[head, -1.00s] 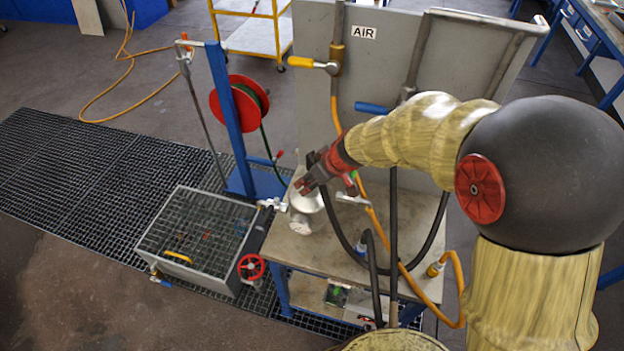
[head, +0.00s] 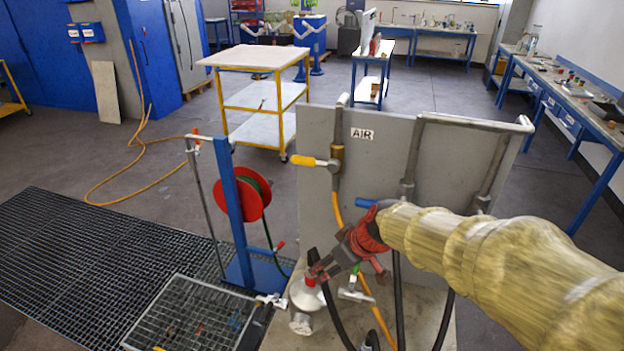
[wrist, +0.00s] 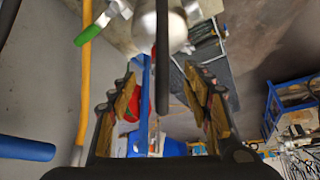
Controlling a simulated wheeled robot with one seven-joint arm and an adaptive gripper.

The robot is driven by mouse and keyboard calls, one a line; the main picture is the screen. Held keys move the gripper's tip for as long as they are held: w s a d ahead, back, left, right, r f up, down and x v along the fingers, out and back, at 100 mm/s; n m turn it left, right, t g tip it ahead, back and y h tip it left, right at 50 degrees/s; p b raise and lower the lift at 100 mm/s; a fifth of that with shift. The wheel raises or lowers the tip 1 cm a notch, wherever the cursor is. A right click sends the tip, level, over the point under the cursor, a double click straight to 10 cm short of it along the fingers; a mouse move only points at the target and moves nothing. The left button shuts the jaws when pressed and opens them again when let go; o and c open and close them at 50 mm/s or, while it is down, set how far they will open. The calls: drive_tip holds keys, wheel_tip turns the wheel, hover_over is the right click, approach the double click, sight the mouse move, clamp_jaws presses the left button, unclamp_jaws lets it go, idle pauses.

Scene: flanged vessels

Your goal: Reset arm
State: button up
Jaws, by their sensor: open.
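My gripper (head: 322,272) is at the end of my yellow-sleeved arm, in front of the grey panel. In the head view it appears just above a silvery vessel (head: 306,296) with a red top, on the bench. In the wrist view the two fingers (wrist: 160,115) stand wide apart with nothing gripped between them. A rounded pale metal body (wrist: 160,28) shows at the top of the wrist view, and a dark hose (wrist: 162,70) crosses between the fingers. I cannot tell whether the gripper touches the vessel.
The grey panel (head: 385,160) bears an AIR sign, pipes and a yellow-handled valve (head: 303,160). An orange hose (head: 372,305) and black hoses hang close to the gripper. A blue post (head: 232,205) with a red reel (head: 247,195) stands left. A grated basin (head: 185,310) lies lower left.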

drive_tip(key=s+d+m+g+h, duration=0.1)
drive_tip(key=s+d+m+g, duration=0.3)
drive_tip(key=s, duration=0.6)
drive_tip(key=s+d+r+m+t+h, duration=0.1)
drive_tip(key=s+d+r+m+t, duration=0.1)
drive_tip(key=s+d+r, duration=0.2)
drive_tip(key=s+d+r+m+t+h, duration=0.1)
drive_tip(key=s+d+r+m+t, duration=0.1)
drive_tip(key=s, duration=0.6)
wheel_tip(320, 180, up, 2)
drive_tip(key=shift+s+d+t+h+b, duration=0.25)
drive_tip(key=shift+d+t+h+b, duration=0.2)
drive_tip(key=shift+d, duration=0.6)
